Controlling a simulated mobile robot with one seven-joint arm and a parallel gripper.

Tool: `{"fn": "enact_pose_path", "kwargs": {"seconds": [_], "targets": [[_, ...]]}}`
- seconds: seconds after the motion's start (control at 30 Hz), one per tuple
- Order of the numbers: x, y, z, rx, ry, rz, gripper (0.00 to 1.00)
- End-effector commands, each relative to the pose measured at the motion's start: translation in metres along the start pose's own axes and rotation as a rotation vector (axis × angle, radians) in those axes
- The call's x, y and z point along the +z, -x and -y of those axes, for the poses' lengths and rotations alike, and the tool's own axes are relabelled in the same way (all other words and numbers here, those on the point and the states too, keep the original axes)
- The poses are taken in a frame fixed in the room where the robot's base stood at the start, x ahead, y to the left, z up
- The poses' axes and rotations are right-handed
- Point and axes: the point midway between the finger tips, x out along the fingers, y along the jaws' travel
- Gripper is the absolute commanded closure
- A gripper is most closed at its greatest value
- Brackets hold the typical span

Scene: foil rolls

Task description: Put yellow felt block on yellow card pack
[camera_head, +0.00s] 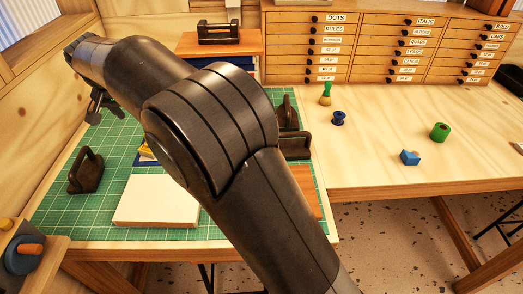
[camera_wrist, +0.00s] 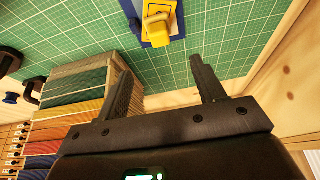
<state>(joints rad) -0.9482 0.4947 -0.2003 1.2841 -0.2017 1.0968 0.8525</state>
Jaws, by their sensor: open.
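In the wrist view a small yellow block (camera_wrist: 158,29) shows at the top middle, over a flat blue and yellow piece (camera_wrist: 136,10) on the green mat. The block looks like the felt block and the yellow under it like the card pack, but I cannot tell for sure. In the head view a little of the yellow and blue (camera_head: 147,156) shows beside my arm; the rest is hidden. My gripper (camera_wrist: 162,66) is open and empty, with the block beyond its fingertips and apart from them. In the head view my gripper (camera_head: 97,112) hangs at the upper left.
A white slab (camera_head: 156,201) lies on the green mat (camera_head: 112,152). Dark handled tools (camera_head: 86,172) stand around it. A stack of coloured boards (camera_wrist: 75,105) is near my gripper in the wrist view. The right bench holds a blue block (camera_head: 410,158) and green roll (camera_head: 440,132).

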Motion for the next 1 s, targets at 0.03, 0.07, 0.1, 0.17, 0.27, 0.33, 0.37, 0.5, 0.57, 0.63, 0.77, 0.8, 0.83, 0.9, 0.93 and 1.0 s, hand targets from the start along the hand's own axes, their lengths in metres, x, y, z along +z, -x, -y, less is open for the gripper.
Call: {"fn": "enact_pose_path", "kwargs": {"seconds": [0.03,0.07,0.1,0.17,0.27,0.33,0.37,0.5,0.57,0.63,0.77,0.8,0.83,0.9,0.93,1.0], "targets": [[0.000,0.000,-0.001,0.000,-0.001,0.000,0.37],[-0.001,0.001,-0.003,-0.001,-0.002,0.000,0.37],[-0.003,0.003,-0.008,-0.002,-0.004,0.001,0.37],[-0.007,0.007,-0.022,-0.003,-0.008,0.005,0.37],[-0.015,0.019,-0.063,-0.011,-0.020,0.014,0.37],[-0.018,0.031,-0.100,-0.020,-0.027,0.021,0.37],[-0.019,0.036,-0.117,-0.025,-0.031,0.023,0.37],[-0.011,0.059,-0.191,-0.043,-0.037,0.028,0.37],[-0.003,0.069,-0.221,-0.050,-0.038,0.027,0.37],[0.008,0.079,-0.253,-0.057,-0.039,0.023,0.37],[0.037,0.095,-0.308,-0.066,-0.039,0.011,0.37],[0.047,0.099,-0.323,-0.068,-0.037,0.006,0.37],[0.056,0.102,-0.334,-0.068,-0.036,0.002,0.37],[0.076,0.108,-0.359,-0.069,-0.035,-0.008,0.37],[0.086,0.110,-0.368,-0.068,-0.033,-0.014,0.37],[0.109,0.114,-0.389,-0.065,-0.030,-0.027,0.37]]}}
